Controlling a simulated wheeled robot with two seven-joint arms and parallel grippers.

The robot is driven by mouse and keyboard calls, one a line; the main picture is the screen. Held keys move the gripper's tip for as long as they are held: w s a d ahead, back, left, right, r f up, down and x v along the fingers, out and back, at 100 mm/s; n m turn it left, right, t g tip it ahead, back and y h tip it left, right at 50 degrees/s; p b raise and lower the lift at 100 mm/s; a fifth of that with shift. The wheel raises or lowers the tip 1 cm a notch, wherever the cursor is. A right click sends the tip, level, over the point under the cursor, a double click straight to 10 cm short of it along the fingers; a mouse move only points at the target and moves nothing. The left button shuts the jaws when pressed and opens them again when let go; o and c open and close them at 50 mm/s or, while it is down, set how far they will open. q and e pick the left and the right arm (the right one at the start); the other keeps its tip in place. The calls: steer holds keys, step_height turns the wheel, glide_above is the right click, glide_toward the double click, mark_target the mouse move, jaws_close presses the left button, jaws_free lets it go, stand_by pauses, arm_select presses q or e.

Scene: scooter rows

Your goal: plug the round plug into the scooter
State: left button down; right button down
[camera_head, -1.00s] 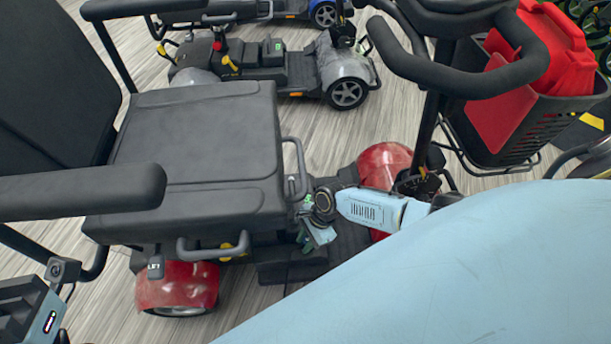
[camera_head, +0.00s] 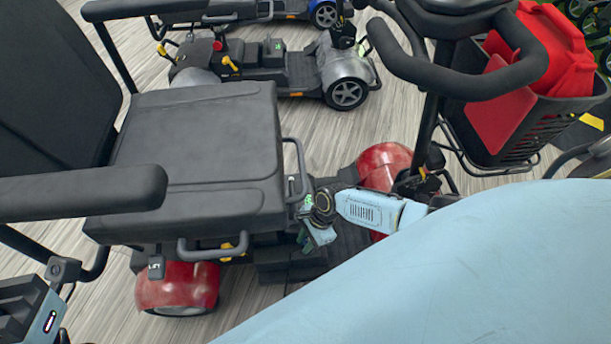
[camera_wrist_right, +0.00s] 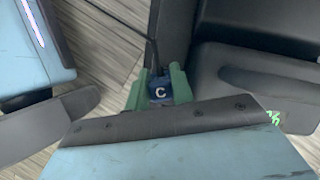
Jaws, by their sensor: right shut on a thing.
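The nearest scooter has a black seat (camera_head: 195,150) and red fenders (camera_head: 178,287). My right gripper (camera_head: 306,240) is low beside the seat's front right corner, above the dark footwell. In the right wrist view its green fingers (camera_wrist_right: 160,92) are shut on a dark blue plug (camera_wrist_right: 160,91) marked "C". A thin dark cable runs up from the plug. The plug's far end and the scooter's socket are hidden, so I cannot tell whether they touch. A small green-lit marking (camera_wrist_right: 274,118) shows on a dark surface at the right.
A grey scooter (camera_head: 345,75) is parked behind. A black tag (camera_head: 156,267) hangs below the seat. Bare wooden floor (camera_head: 300,135) lies between the scooters.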

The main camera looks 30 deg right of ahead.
steer(key=shift+f+b, duration=0.55)
steer(key=shift+f, duration=0.25)
steer(key=c, duration=1.1)
jaws_free()
